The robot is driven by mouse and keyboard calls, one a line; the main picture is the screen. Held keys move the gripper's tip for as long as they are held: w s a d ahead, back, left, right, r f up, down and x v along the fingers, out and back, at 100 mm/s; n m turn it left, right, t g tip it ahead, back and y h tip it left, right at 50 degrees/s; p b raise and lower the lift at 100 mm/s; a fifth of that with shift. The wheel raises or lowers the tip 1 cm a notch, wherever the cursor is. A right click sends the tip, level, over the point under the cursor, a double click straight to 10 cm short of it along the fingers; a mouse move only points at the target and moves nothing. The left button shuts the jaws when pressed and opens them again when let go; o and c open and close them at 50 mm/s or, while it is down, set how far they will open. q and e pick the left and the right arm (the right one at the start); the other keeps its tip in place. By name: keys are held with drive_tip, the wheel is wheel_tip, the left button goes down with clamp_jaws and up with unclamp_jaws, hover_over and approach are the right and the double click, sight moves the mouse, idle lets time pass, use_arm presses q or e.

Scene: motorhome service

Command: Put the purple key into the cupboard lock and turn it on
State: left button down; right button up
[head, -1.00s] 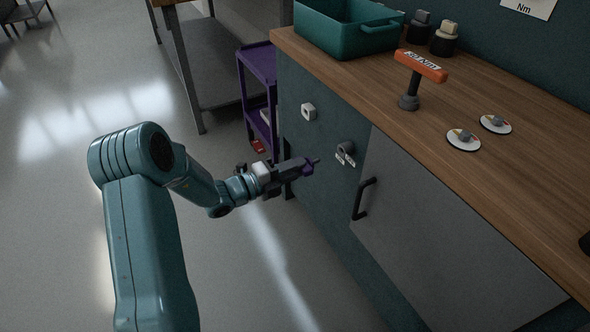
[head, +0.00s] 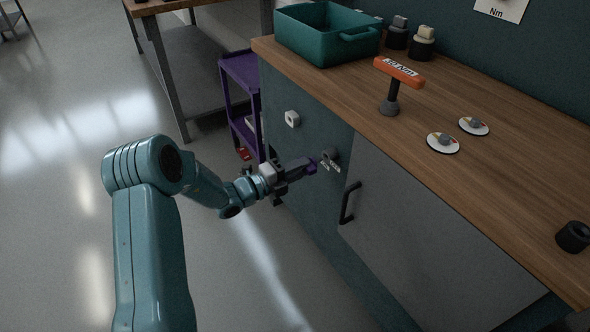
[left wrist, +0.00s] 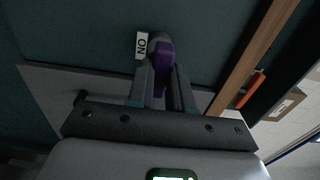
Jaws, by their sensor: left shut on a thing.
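My left gripper (head: 298,170) is shut on the purple key (head: 312,168), in front of the teal cupboard front. The key also shows between the fingers in the left wrist view (left wrist: 165,56). The dark round cupboard lock (head: 329,156) has small white labels below it. The key's front end is close to the lock; I cannot tell whether it touches or enters it. In the left wrist view the lock (left wrist: 158,37) is partly hidden behind the key, and a white "ON" label (left wrist: 142,45) is beside it. My right gripper is not in view.
A grey door with a black handle (head: 349,202) is right of the lock. A white knob (head: 292,119) is on the panel to its left. The wooden worktop (head: 480,185) above bears a teal bin (head: 325,45) and an orange-handled tool (head: 398,72). A purple cart (head: 240,75) stands behind.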

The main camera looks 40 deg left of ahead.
use_arm(q)
drive_tip(key=shift+r+p, duration=0.1)
drive_tip(key=shift+p, duration=0.4)
idle(0.8)
drive_tip(key=shift+w, duration=0.1)
idle(0.3)
drive_tip(key=shift+x, duration=1.8)
drive_tip(key=c, duration=0.9)
unclamp_jaws()
drive_tip(key=shift+c, duration=0.2)
drive_tip(key=p+v, duration=0.2)
drive_tip(key=v, duration=1.4)
